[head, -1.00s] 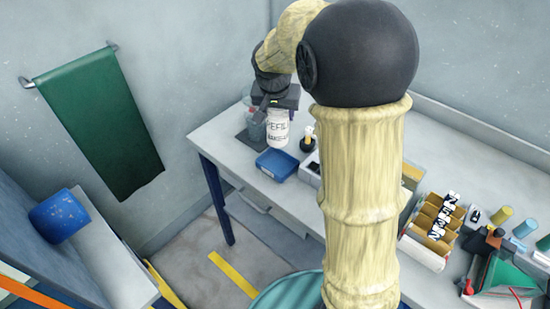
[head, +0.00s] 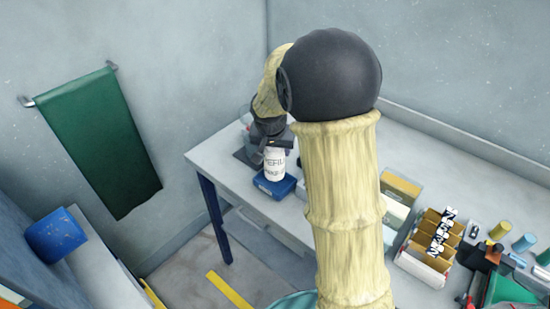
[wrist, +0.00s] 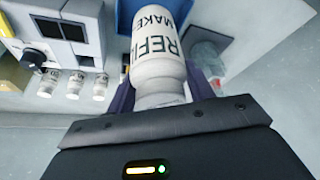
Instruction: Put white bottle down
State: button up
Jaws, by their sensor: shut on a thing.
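The white bottle (head: 274,163) has dark lettering on its side. My gripper (head: 273,145) is shut on it near its top, at the left part of the table. In the head view the bottle appears in front of the blue tray (head: 275,186); whether it touches anything below cannot be told. In the wrist view the bottle (wrist: 158,60) sits between the two dark fingers of my gripper (wrist: 160,95), its lettering reading "REFI" and "MAKE".
A clear container (wrist: 208,58) stands to the right. In the head view, a rack of brown compartments (head: 432,240) stands right on the table (head: 228,160).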

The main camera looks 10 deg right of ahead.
jog(key=shift+f, duration=1.85)
jog(key=shift+f, duration=0.1)
jog(key=o, duration=1.3)
jog(key=shift+c, duration=0.2)
jog(key=shift+s+r, duration=0.1)
jog(key=shift+r, duration=0.35)
jog(key=v, duration=1.1)
jog(key=shift+s, duration=0.2)
